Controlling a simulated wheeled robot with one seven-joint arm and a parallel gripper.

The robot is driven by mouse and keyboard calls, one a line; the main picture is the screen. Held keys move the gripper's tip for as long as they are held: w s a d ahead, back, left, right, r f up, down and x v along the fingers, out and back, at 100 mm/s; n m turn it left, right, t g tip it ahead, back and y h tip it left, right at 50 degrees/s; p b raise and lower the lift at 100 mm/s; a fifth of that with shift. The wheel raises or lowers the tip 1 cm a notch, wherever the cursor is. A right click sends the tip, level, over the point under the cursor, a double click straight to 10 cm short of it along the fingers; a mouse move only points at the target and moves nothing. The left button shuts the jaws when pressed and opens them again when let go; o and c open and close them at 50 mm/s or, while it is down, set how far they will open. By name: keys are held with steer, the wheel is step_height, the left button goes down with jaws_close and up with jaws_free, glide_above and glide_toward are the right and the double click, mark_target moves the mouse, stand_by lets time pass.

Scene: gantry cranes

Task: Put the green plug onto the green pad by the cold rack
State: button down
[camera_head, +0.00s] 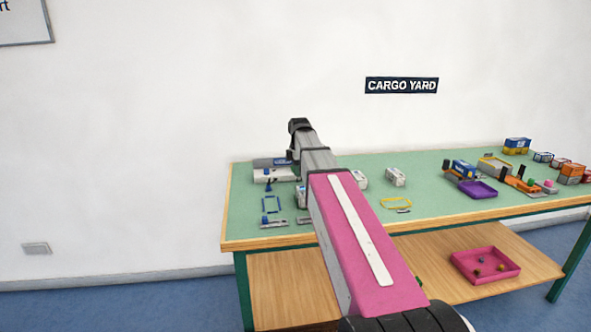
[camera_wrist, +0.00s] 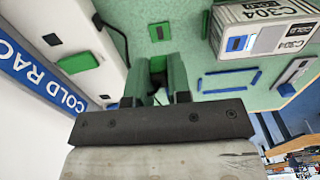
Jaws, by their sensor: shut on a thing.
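My gripper (camera_wrist: 157,88) is shut on the green plug (camera_wrist: 158,64). The fingers partly hide the plug, and its lower end is hard to make out. The cold rack (camera_wrist: 22,55), a white unit with a blue sign, lies along the left of the wrist view. It seems to be the white unit (camera_head: 262,176) at the table's left end in the head view. A green pad (camera_wrist: 159,31) lies on the table beside the rack, apart from the plug in the picture. Another green patch (camera_wrist: 78,62) shows on the rack itself. My arm hides my gripper in the head view.
A container marked C304 (camera_wrist: 262,35) stands right of my gripper. Blue outlines (camera_wrist: 230,80) mark the table near it. A black cable (camera_wrist: 115,35) hangs by the rack.

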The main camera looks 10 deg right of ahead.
steer(key=shift+f, duration=2.25)
steer(key=shift+f, duration=0.3)
stand_by(0.5)
steer(key=shift+c, duration=2.4)
jaws_free()
steer(key=shift+r, duration=0.15)
steer(key=shift+r, duration=3.3)
steer(key=shift+s, duration=0.1)
